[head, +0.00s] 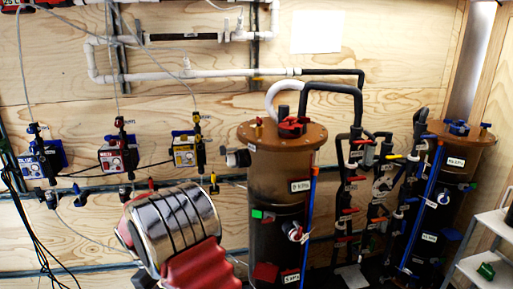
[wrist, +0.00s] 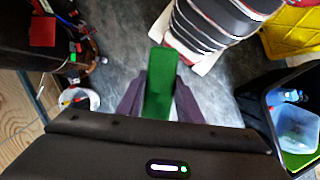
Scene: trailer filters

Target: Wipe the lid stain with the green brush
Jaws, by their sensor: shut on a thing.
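My gripper (wrist: 160,95) shows in the wrist view, its two dark fingers shut on a green block-shaped thing, the green brush (wrist: 161,75). The brush points away from the wrist, over grey floor, apart from any lid. My gripper does not show in the head view. In the head view, the nearer brown filter tank carries a round brown lid (head: 262,137) with a red fitting and hoses on top. A second tank at the right has a similar lid (head: 478,133) with a blue fitting. I cannot make out a stain on either lid.
A white shelf (head: 480,262) with a small green object (head: 486,271) stands at the right. Pipes and valves crowd between the tanks. Dosing pumps (head: 118,155) hang on the wooden wall. The wrist view shows a white bucket (wrist: 78,97), a black bin (wrist: 262,105) and bare floor.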

